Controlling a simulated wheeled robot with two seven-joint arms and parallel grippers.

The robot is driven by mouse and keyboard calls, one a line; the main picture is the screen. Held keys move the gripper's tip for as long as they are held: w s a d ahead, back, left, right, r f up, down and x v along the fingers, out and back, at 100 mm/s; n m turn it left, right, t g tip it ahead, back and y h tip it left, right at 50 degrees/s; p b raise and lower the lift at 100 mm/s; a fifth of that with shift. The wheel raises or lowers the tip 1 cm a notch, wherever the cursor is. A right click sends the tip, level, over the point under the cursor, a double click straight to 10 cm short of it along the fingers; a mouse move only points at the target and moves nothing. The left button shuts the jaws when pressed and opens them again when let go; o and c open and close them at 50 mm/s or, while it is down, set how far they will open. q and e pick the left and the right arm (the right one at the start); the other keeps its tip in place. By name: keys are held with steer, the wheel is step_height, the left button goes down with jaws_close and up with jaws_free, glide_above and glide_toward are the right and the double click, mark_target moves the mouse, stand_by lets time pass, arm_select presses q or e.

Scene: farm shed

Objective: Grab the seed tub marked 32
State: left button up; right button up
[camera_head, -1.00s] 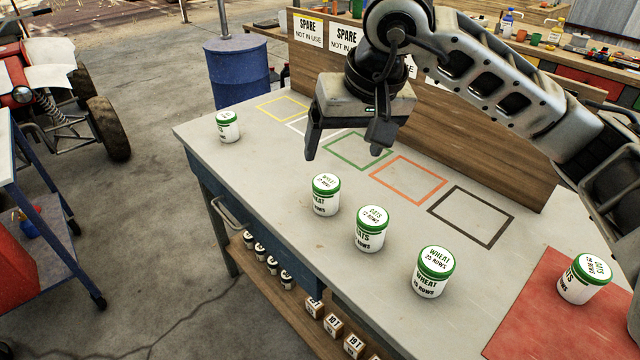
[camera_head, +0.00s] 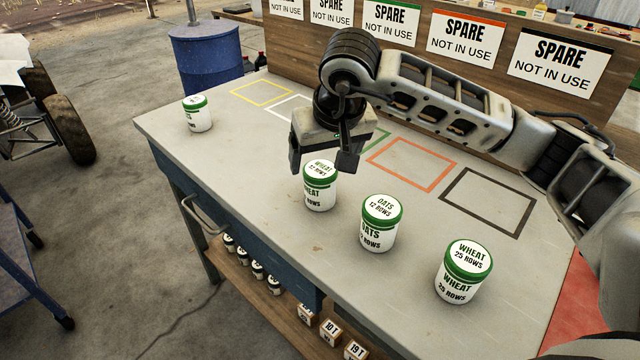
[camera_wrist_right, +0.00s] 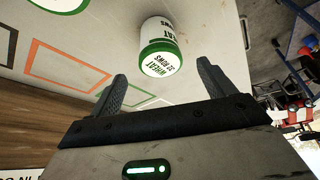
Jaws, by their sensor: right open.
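A white seed tub with a green lid marked WHEAT (camera_head: 319,195) stands upright on the grey bench in the head view. Its row number is too small to read surely there. In the right wrist view the same tub (camera_wrist_right: 160,36) is ahead of the fingers, and its lid number looks like 32, though small and tilted. My right gripper (camera_head: 321,160) is open and empty, just behind and above this tub, with its fingers spread and pointing down at an angle. In the wrist view, the fingers (camera_wrist_right: 162,76) stand either side of the lid, apart from it. My left gripper is not in view.
An OATS 12 tub (camera_head: 379,226) and a WHEAT 25 tub (camera_head: 459,277) stand to the right. Another tub (camera_head: 197,115) stands at the far left. Coloured outlines, including an empty orange one (camera_head: 412,163), lie behind. A wooden board (camera_head: 480,88) with SPARE signs backs the bench.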

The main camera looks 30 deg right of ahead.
mark_target(321, 169)
steer(key=x, duration=0.7)
steer(key=shift+w+f+p, duration=0.15)
steer(key=shift+f+p, duration=0.15)
steer(key=shift+p, duration=0.1)
steer(key=c, duration=1.1)
steer(key=shift+r, duration=0.1)
steer(key=shift+c, duration=0.2)
